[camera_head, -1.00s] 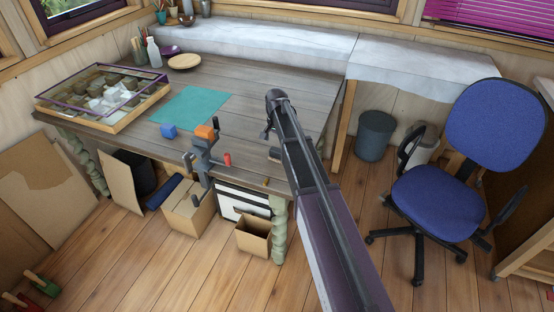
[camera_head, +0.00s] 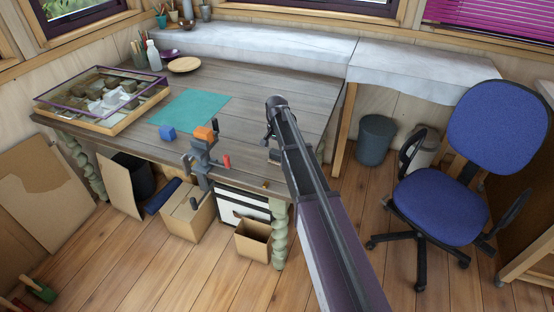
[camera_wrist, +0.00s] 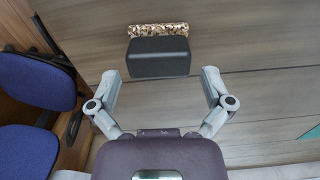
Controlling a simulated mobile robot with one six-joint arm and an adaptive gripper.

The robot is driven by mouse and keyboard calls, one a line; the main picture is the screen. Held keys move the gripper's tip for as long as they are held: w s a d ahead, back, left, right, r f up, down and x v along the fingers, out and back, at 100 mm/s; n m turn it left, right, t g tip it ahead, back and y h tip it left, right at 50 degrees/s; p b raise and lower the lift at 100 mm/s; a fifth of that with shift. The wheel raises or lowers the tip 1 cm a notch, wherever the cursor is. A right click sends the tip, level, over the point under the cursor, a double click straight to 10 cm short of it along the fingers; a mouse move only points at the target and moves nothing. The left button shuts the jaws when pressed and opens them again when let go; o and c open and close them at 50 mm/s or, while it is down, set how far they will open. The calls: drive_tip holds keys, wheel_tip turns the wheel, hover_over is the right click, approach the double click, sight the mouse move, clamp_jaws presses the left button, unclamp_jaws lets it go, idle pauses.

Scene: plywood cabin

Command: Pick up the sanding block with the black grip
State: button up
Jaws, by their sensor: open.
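The sanding block (camera_wrist: 158,56) lies on the grey wooden table in the wrist view, ahead of my gripper. Its black grip faces me, and a speckled tan and brown strip shows along its far side. My gripper (camera_wrist: 160,76) is open and empty. Its two grey fingers stand wide apart, left and right of the block's near edge, with the block centred beyond them. I cannot tell their height above the table. In the head view my arm covers most of the spot; only a small part of the block (camera_head: 274,155) seems to show beside it.
A clamp with an orange top (camera_head: 204,135) stands at the table's front edge, near a blue cube (camera_head: 168,132). A teal mat (camera_head: 190,107) lies behind them. A glass-topped case (camera_head: 75,112) is at the left. A blue chair (camera_head: 437,205) stands right of the table.

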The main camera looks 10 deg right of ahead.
sight(277, 151)
drive_tip(key=shift+f+b, duration=1.75)
drive_tip(key=shift+f, duration=0.3)
drive_tip(key=c, duration=0.9)
